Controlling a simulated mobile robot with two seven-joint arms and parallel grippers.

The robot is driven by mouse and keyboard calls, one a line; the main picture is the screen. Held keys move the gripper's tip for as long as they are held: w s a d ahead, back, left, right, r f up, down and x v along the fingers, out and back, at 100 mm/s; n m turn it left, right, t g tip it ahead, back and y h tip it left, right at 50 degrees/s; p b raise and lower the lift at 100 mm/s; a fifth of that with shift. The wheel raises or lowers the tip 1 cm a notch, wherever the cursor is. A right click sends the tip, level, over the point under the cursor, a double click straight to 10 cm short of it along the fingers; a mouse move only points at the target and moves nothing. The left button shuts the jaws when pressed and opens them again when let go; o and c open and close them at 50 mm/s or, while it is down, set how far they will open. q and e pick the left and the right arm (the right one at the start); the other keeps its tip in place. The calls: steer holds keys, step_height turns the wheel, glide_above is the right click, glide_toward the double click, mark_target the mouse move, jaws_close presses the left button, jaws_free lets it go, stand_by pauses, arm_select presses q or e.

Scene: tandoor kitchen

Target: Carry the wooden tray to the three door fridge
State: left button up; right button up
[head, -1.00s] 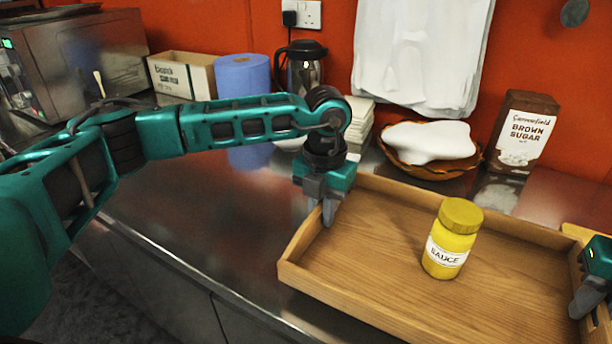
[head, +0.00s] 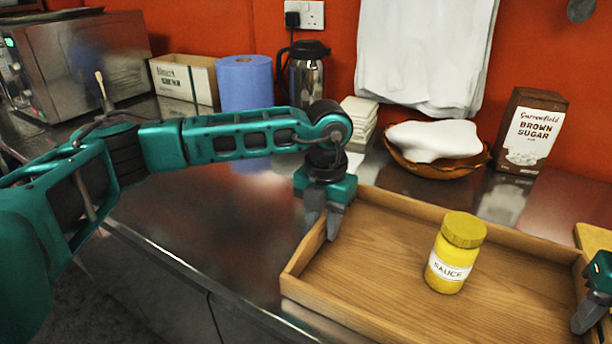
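The wooden tray (head: 350,318) is a shallow light-brown tray at the lower right, over the steel counter. A yellow sauce jar (head: 455,252) stands upright in it. My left gripper (head: 323,222) is at the tray's left wall, one finger on each side, shut on it. My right gripper (head: 588,314) is at the tray's right wall, partly cut off by the picture edge. One of its fingers shows inside the tray; the other is hidden, but the tray moves with both grippers. The three door fridge is not in view.
Behind the tray are a bowl with white contents (head: 425,168), a brown sugar box (head: 531,132) and stacked white napkins (head: 358,122). A flask (head: 306,78), blue paper roll (head: 246,84), carton (head: 180,80) and steel oven (head: 85,65) stand further left. The counter (head: 210,215) is clear left of the tray.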

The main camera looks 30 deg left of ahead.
arm_select(q)
steer(key=shift+o, duration=0.8)
steer(key=shift+d, duration=0.1)
arm_select(e)
steer(key=shift+o, duration=0.8)
arm_select(q)
step_height(320, 180, up, 12)
steer(key=shift+f, duration=0.1)
arm_select(e)
steer(key=shift+r, duration=0.15)
step_height(320, 180, up, 12)
steer(key=shift+f, duration=0.1)
arm_select(q)
steer(key=shift+s, duration=0.1)
arm_select(e)
steer(key=shift+s, duration=0.1)
